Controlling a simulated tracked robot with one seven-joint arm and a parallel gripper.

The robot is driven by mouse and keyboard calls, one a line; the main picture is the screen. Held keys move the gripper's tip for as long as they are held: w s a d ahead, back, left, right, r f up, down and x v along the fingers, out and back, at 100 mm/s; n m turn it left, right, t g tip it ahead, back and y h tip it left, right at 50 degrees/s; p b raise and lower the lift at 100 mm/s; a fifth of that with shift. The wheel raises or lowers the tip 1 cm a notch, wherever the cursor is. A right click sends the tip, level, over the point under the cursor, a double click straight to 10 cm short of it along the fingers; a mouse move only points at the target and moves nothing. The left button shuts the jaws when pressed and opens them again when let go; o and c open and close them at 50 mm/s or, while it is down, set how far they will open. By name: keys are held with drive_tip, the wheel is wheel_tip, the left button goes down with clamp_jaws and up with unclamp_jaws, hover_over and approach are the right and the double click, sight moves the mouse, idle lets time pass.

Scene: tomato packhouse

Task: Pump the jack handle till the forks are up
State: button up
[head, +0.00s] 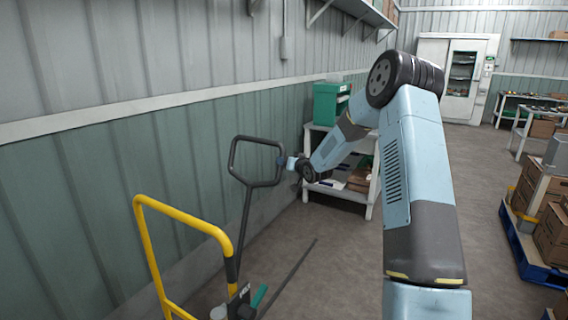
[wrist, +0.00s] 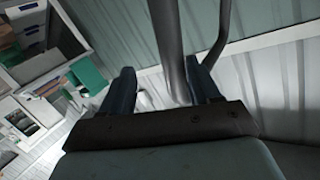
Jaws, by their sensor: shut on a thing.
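The jack handle (head: 245,215) is a dark steel bar with a loop grip at its top, standing near upright in the head view. My gripper (head: 283,162) is at the right side of the loop and shut on it. In the wrist view the handle's grey bar (wrist: 172,50) runs between the two dark fingers of my gripper (wrist: 160,88). The foot of the handle meets the jack's pump (head: 240,300), which has a green lever (head: 259,296), at the bottom of the head view. The forks cannot be made out clearly.
A yellow rail (head: 184,218) stands left of the handle. The green-grey wall (head: 100,180) is close behind. A white shelf unit (head: 372,190) with a green box (head: 328,103) stands beyond my gripper. A blue pallet (head: 530,262) with cartons is at right; the floor between is clear.

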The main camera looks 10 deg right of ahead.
drive_tip(key=v, duration=0.9)
drive_tip(key=shift+s+d, duration=0.25)
drive_tip(key=shift+s, duration=0.05)
